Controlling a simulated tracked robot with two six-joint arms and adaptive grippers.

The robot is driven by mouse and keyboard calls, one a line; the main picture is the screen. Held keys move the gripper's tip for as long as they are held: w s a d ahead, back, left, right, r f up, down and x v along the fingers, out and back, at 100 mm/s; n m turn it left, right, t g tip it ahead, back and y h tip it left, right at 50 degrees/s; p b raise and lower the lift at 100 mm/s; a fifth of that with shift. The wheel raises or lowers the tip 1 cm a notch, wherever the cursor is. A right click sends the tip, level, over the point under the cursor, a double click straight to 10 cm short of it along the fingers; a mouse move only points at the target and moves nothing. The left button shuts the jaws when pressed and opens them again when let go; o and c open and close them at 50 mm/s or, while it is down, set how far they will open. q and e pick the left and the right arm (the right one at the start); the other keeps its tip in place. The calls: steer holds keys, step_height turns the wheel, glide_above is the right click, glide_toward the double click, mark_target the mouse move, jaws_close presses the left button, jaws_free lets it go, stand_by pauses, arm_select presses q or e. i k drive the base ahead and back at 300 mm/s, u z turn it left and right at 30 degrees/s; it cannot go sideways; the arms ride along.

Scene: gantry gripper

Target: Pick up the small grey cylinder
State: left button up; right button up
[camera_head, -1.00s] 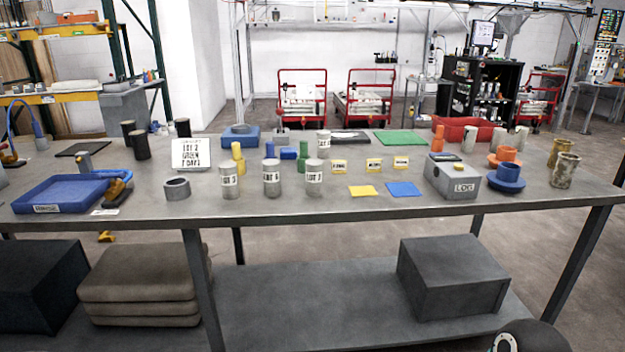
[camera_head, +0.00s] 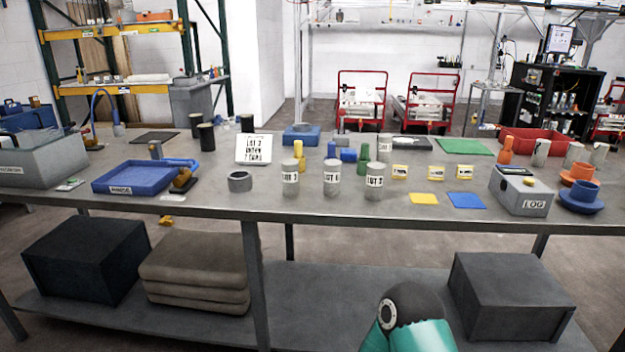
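Several grey cylinders stand upright on the long grey table. Three with printed labels are near the front middle: a left one (camera_head: 290,178), a middle one (camera_head: 331,178) and a right one (camera_head: 375,181). Another labelled grey cylinder (camera_head: 384,147) stands behind them, partly hidden. A short, wide grey ring (camera_head: 239,181) lies to their left. I cannot tell which one is meant as the small grey cylinder. Neither gripper is in view. Only a teal and black link of my arm shows at the bottom, in front of the table and apart from the cylinders.
A blue tray (camera_head: 133,178) lies to the left and a white sign (camera_head: 253,149) stands behind the ring. Yellow (camera_head: 424,198) and blue (camera_head: 466,200) squares and a grey LOG box (camera_head: 521,191) are to the right. The front strip before the cylinders is bare.

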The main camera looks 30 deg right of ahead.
mark_target(375, 171)
steer(key=z, duration=0.35)
steer(key=i, duration=0.2)
steer(key=u, duration=1.75)
steer(key=k, duration=1.3)
steer(key=z, duration=1.45)
steer(key=i, duration=1.35)
steer(key=z, duration=0.05)
